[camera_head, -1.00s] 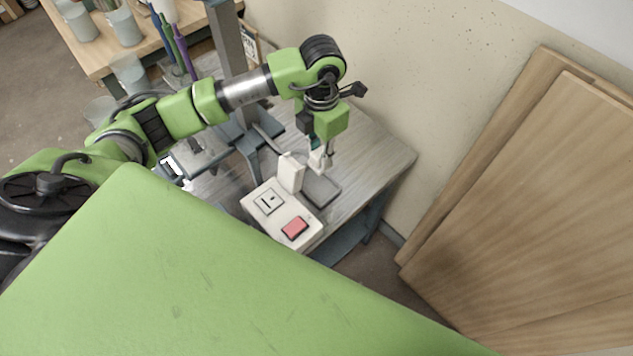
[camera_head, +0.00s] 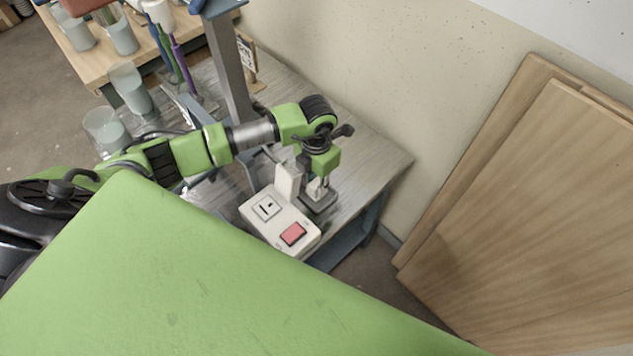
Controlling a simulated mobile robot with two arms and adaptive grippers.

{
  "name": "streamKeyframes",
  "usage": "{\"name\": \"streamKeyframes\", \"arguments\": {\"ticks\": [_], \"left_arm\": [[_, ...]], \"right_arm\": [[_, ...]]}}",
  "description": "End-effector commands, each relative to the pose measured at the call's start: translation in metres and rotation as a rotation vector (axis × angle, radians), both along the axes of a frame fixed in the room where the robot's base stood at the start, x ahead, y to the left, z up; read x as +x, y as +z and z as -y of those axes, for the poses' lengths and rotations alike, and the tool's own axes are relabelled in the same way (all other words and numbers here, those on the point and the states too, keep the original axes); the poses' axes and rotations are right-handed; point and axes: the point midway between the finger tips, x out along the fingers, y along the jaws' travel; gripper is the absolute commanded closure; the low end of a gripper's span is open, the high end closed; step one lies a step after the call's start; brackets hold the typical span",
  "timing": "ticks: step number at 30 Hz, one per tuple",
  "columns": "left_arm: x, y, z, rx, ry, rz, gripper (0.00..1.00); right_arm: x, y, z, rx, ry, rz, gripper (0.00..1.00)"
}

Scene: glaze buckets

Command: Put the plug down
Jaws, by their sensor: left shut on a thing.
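My left gripper (camera_head: 318,187) points down over the small dark grey pad (camera_head: 330,199) on the grey table, right of the white box. It is shut on the plug, a small pale piece (camera_head: 315,191) low between the fingers. The plug is mostly hidden by the fingers, and I cannot tell whether it touches the pad. The white box (camera_head: 273,232) has a socket plate (camera_head: 267,207) and a red switch (camera_head: 293,234) on top. My right gripper is not in view.
A white upright block (camera_head: 288,180) stands at the box's back edge, close left of the gripper. A grey post (camera_head: 229,75) rises behind my arm. Glass buckets (camera_head: 131,90) stand at the left. Wooden boards (camera_head: 530,190) lean on the wall. The table's right end (camera_head: 385,167) is clear.

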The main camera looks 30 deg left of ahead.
Motion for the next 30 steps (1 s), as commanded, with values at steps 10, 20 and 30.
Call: {"name": "streamKeyframes", "arguments": {"ticks": [10,20,30], "left_arm": [[0.0,-0.003,0.0,0.0,0.0,-0.001,0.63],[-0.001,0.001,0.0,0.001,0.0,-0.002,0.63],[0.002,0.059,0.0,0.0,-0.001,0.005,0.63]], "right_arm": [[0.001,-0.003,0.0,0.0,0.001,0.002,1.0],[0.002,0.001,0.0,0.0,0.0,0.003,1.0],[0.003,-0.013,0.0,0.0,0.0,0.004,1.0]]}}
